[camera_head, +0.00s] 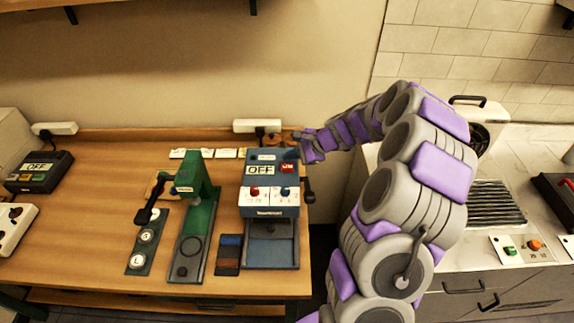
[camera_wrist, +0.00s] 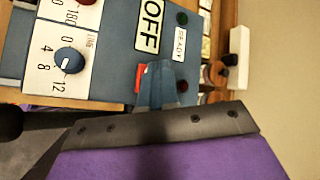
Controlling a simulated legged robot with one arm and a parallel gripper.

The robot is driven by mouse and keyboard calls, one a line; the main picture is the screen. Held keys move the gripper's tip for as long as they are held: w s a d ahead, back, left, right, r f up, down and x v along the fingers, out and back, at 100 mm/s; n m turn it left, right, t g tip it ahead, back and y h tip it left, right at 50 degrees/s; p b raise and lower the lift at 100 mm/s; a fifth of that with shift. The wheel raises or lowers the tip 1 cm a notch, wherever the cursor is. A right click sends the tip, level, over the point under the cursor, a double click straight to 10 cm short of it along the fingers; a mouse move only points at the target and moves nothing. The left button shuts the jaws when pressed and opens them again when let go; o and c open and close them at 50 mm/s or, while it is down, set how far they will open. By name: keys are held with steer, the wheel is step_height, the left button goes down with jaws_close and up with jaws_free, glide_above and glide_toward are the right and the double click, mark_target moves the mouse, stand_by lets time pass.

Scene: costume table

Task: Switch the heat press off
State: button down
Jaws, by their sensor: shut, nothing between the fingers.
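The heat press (camera_head: 270,206) is a blue machine at the right end of the wooden table. Its top panel bears an OFF sign (camera_head: 260,170), also large in the wrist view (camera_wrist: 150,25). A red switch (camera_head: 287,167) sits beside the sign; in the wrist view the red part (camera_wrist: 139,76) is partly hidden by my fingers. Below are a red knob (camera_head: 255,191) and a blue knob (camera_head: 285,191). My gripper (camera_head: 291,154) is shut and empty at the panel's upper right, its fingertips (camera_wrist: 155,66) right by the red switch. I cannot tell whether they touch it.
A green press (camera_head: 195,215) stands left of the heat press, and a dark box with another OFF sign (camera_head: 38,172) is at the far left. A black handle (camera_head: 309,197) sticks out on the heat press's right side. A white power strip (camera_head: 257,126) is behind it.

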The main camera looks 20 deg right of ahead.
mark_target(290, 167)
step_height(290, 167, up, 6)
steer(key=p, duration=0.4)
steer(key=shift+f, duration=0.1)
stand_by(0.4)
steer(key=s+a+r+n+g+h+b, duration=0.1)
steer(key=s+a+r+n+g+b, duration=0.15)
steer(key=s+a+n, duration=0.45)
steer(key=s+a+r+n+g+b, duration=0.1)
steer(key=s+a+r+n+g, duration=0.15)
steer(key=s+a, duration=0.75)
steer(key=s+d+f+n+g+h+b, duration=0.1)
steer(key=s+d+f+n+h+b, duration=0.1)
steer(key=s, duration=1)
steer(key=s+d+f+n+g+h+b, duration=0.1)
steer(key=s+n+h, duration=0.3)
steer(key=s, duration=0.8)
steer(key=shift+d+f+n+g+b, duration=0.4)
steer(key=shift+d+f+n+b, duration=0.1)
steer(key=shift+d+n+b, duration=0.3)
steer(key=shift+a, duration=0.2)
